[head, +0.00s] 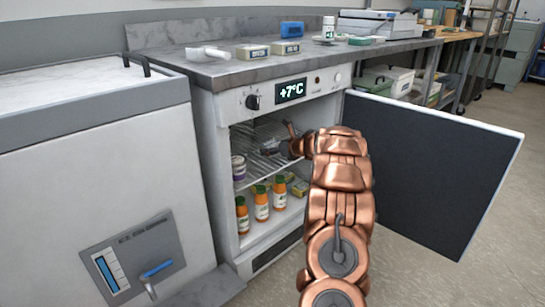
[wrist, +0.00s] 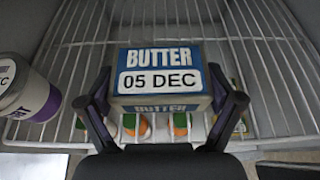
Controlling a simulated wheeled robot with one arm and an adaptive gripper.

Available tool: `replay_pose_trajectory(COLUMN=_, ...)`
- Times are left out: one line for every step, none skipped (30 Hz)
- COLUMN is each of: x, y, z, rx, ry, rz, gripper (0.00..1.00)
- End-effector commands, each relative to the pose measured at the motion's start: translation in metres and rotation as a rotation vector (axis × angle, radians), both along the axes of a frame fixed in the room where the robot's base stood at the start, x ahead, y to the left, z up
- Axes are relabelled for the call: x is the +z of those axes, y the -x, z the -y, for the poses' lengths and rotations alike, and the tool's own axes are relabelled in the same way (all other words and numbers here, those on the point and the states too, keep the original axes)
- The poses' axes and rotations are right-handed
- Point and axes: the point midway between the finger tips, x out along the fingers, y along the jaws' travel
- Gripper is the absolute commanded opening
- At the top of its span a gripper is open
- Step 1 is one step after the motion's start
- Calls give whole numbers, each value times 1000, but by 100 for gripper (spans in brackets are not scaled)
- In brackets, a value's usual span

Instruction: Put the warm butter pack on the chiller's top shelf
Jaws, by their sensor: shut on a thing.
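My gripper (head: 282,148) reaches into the open chiller (head: 226,108), near its wire top shelf (head: 262,172). In the wrist view, my gripper (wrist: 166,106) is shut on a blue and white butter pack (wrist: 160,56) labelled 05 DEC, one finger on each side. The wire top shelf (wrist: 270,60) shows around and below the pack. I cannot tell whether the pack touches the wires. In the head view the held pack is hard to make out behind my arm.
A white and purple tub (wrist: 35,95) stands to the left on the top shelf. Several orange bottles (head: 261,204) and small packs (head: 298,187) are below. The dark door (head: 430,165) is swung open right. Two packs (head: 252,51) (head: 286,47) lie on the counter. The display (head: 291,90) reads +7°C.

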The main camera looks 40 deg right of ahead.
Motion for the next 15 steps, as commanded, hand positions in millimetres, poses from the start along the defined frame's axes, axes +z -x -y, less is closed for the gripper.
replay_pose_trajectory(x=-1, y=-3, z=2, rx=0, ry=0, rz=1, gripper=45)
replay_pose_trajectory(x=-2, y=-4, z=3, rx=1, ry=0, rz=0, gripper=45)
replay_pose_trajectory(x=-3, y=-6, z=4, rx=1, ry=-1, rz=-1, gripper=45)
replay_pose_trajectory(x=-3, y=-7, z=5, rx=0, ry=-2, rz=-2, gripper=45)
replay_pose_trajectory(x=-3, y=-8, z=5, rx=0, ry=-3, rz=-2, gripper=45)
replay_pose_trajectory(x=-3, y=-8, z=5, rx=1, ry=-3, rz=-2, gripper=45)
replay_pose_trajectory(x=-4, y=-8, z=6, rx=1, ry=-3, rz=-2, gripper=45)
replay_pose_trajectory(x=-5, y=-9, z=6, rx=1, ry=-4, rz=-2, gripper=45)
replay_pose_trajectory(x=-8, y=-9, z=5, rx=1, ry=-4, rz=-2, gripper=45)
replay_pose_trajectory(x=-11, y=-9, z=5, rx=1, ry=-4, rz=-2, gripper=45)
replay_pose_trajectory(x=-14, y=-9, z=5, rx=1, ry=-4, rz=-1, gripper=45)
replay_pose_trajectory(x=-20, y=-9, z=5, rx=1, ry=-4, rz=-2, gripper=45)
replay_pose_trajectory(x=-24, y=-9, z=5, rx=1, ry=-4, rz=-2, gripper=45)
replay_pose_trajectory(x=-28, y=-9, z=5, rx=1, ry=-4, rz=-2, gripper=45)
replay_pose_trajectory(x=-33, y=-9, z=5, rx=1, ry=-4, rz=-2, gripper=45)
